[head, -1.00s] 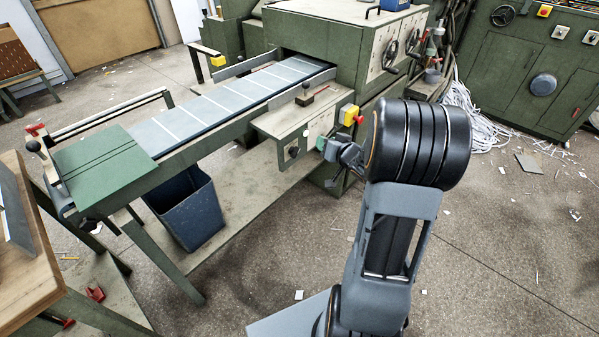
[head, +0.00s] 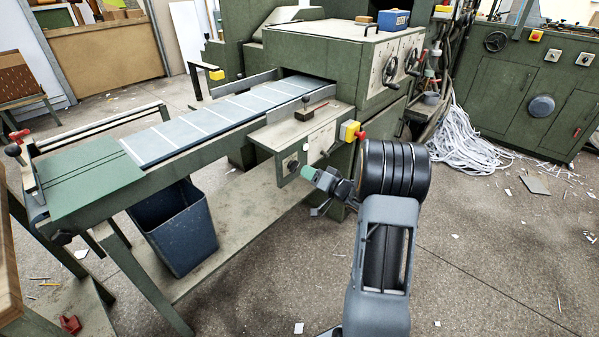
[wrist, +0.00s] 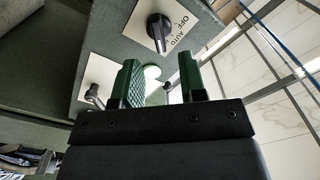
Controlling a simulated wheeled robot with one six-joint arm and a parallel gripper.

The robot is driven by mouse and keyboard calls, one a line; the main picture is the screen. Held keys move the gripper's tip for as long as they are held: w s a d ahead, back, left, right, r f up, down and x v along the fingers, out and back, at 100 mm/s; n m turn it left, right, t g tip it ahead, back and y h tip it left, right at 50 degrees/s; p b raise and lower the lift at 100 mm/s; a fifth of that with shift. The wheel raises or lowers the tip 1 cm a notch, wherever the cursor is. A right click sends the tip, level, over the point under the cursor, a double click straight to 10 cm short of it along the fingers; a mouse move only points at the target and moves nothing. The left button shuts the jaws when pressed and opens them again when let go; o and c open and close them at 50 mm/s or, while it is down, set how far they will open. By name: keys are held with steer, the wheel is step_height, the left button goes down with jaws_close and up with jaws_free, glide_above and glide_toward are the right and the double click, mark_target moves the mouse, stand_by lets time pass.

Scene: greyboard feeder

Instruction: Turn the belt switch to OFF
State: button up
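The black switch knob (wrist: 158,28) sits on a white plate lettered OFF and AUTO (wrist: 176,32) in the wrist view. I cannot tell which mark it points to. A second white plate with a small lever (wrist: 93,96) is at the left. My gripper (wrist: 161,82) has its two green fingers apart, with a pale round thing seen between them. The knob is beyond the fingertips, not between them. In the head view my gripper (head: 309,172) is just right of a dark knob on a white plate (head: 292,166) on the feeder's side panel.
A yellow box with a red button (head: 350,131) sticks out above my gripper. The feeder belt (head: 220,112) runs left from the green machine (head: 315,55). A blue bin (head: 178,228) stands below. Floor at the right is mostly clear, with scraps.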

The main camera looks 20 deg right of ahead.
mark_target(294, 166)
steer(key=shift+b+x, duration=0.4)
steer(key=shift+x, duration=1.9)
